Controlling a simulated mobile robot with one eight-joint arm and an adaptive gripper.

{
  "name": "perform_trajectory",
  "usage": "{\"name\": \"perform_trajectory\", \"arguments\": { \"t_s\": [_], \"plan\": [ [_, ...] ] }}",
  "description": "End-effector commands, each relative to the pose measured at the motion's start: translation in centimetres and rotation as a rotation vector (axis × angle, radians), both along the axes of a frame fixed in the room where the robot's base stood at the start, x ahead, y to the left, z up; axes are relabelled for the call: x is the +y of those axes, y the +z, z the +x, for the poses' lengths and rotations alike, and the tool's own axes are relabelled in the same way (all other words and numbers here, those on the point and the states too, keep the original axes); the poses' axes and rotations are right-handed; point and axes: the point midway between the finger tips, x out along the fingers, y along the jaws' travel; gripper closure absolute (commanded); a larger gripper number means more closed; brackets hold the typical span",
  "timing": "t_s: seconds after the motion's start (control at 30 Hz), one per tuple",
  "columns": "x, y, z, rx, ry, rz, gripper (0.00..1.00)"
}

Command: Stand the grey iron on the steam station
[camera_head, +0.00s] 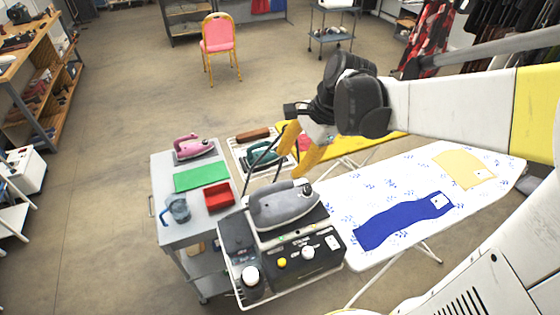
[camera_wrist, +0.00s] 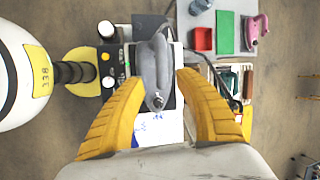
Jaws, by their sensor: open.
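The grey iron (camera_head: 283,206) rests on top of the black and grey steam station (camera_head: 290,258) at the near end of the ironing board. In the wrist view the iron (camera_wrist: 154,70) lies between and beyond the yellow fingers, on the station (camera_wrist: 128,65). My gripper (camera_head: 299,150) is open and empty, above and behind the iron in the head view. The fingers (camera_wrist: 158,103) spread to either side of the iron's near end in the wrist view, and I see no contact. Part of the station's top is hidden under the iron.
A trolley (camera_head: 165,237) at left holds a pink iron (camera_head: 193,146), green mat (camera_head: 201,176), red tray (camera_head: 219,196) and jug (camera_head: 176,209). A teal iron (camera_head: 262,155) stands behind the station. The ironing board (camera_head: 400,187) carries blue cloth (camera_head: 402,220) and yellow cloth (camera_head: 463,169).

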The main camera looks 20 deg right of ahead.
Motion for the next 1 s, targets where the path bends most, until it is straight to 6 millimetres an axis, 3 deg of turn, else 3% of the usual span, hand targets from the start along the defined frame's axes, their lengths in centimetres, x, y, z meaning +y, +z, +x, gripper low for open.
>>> {"name": "perform_trajectory", "arguments": {
  "t_s": [0.3,0.5,0.63,1.0],
  "plan": [
    [3.2,2.4,-6.9,-0.392,0.748,-0.507,0.60],
    [3.7,2.6,-9.2,-0.532,1.101,-0.764,0.60],
    [3.8,2.6,-9.6,-0.562,1.191,-0.832,0.60],
    [3.8,2.3,-9.6,-0.564,1.201,-0.839,0.60]
  ]
}}
